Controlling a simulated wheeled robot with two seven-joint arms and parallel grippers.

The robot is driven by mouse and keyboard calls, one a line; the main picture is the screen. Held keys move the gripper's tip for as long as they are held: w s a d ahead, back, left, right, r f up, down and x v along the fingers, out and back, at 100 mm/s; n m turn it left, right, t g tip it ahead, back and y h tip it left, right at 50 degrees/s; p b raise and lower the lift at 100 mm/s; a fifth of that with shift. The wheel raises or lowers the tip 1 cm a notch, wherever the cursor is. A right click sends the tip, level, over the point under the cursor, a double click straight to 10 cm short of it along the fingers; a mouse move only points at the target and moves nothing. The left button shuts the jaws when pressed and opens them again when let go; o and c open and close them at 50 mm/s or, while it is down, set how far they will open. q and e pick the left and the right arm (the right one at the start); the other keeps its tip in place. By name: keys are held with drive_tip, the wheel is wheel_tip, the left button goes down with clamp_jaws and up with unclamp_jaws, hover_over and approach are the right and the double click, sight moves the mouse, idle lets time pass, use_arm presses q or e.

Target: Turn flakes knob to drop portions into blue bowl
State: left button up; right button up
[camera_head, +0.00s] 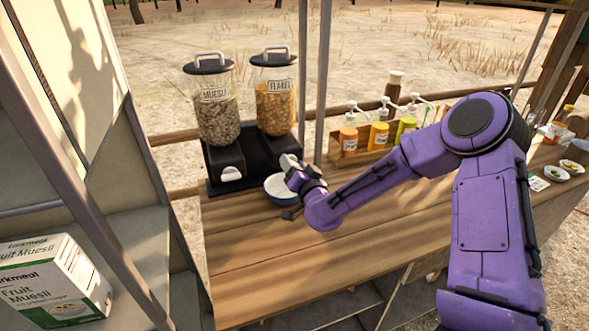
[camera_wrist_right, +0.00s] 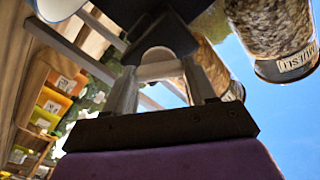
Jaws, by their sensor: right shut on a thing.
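The flakes dispenser (camera_head: 275,104) stands on a black base, a clear jar of orange-brown flakes with a black lid. My right gripper (camera_head: 291,165) is at the front of its base. In the right wrist view my right gripper (camera_wrist_right: 160,80) is shut on the pale flakes knob (camera_wrist_right: 158,54), which sits between the fingers. In the head view the gripper mostly hides this knob. The blue bowl (camera_head: 277,197) stands on the counter below the flakes outlet, partly behind my gripper. Its pale side shows at the top left of the wrist view (camera_wrist_right: 56,8). My left gripper is not in view.
The muesli dispenser (camera_head: 217,110) stands left of the flakes, with its own white knob (camera_head: 230,173). Several pump bottles (camera_head: 379,130) stand right of my gripper along the counter's back. A muesli box (camera_head: 52,280) is at lower left. The front counter (camera_head: 270,265) is clear.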

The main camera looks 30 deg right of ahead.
drive_tip(key=m+b, duration=0.2)
drive_tip(key=m, duration=0.3)
drive_tip(key=m+b, duration=0.2)
drive_tip(key=m, duration=0.3)
drive_tip(key=shift+d+f+m, duration=0.15)
drive_tip(key=shift+m, duration=0.25)
idle(0.4)
drive_tip(key=o, duration=1)
drive_tip(key=shift+o, duration=0.2)
drive_tip(key=v, duration=1)
drive_tip(key=shift+s, duration=0.25)
